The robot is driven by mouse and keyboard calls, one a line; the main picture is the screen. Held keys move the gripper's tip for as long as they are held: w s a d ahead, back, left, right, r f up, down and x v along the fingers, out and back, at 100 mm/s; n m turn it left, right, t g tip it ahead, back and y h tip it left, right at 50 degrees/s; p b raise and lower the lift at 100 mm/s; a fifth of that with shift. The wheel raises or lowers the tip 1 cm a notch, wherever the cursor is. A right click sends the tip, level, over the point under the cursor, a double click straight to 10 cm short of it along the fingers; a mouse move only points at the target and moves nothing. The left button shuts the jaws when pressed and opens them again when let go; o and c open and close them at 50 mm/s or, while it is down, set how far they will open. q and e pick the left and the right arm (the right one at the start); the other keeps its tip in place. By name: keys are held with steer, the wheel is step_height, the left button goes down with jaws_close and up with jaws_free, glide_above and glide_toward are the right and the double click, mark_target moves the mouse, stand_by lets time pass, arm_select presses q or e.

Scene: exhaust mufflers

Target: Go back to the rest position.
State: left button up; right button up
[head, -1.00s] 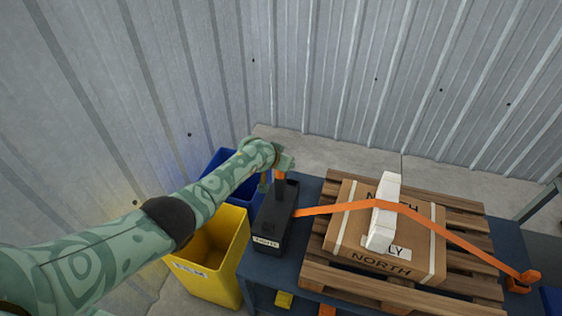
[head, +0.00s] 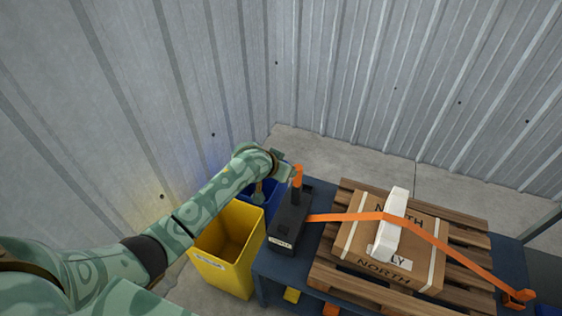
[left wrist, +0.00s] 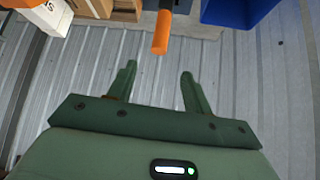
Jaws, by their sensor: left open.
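My left gripper (head: 277,172) is at the far end of the green patterned arm, just left of an upright orange handle (head: 298,175) on a black device (head: 288,222). In the left wrist view the two fingers (left wrist: 158,72) are apart with nothing between them. The orange handle (left wrist: 162,32) shows beyond them, apart from the fingertips. My right gripper is in neither view.
The device stands on a dark blue table (head: 322,200). Yellow (head: 228,262) and blue (head: 262,205) bins stand left. Corrugated walls enclose the corner.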

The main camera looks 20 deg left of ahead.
arm_select(q)
steer(key=shift+s+a+r, duration=0.1)
steer(key=shift+s+r, duration=0.15)
steer(key=shift+s, duration=0.05)
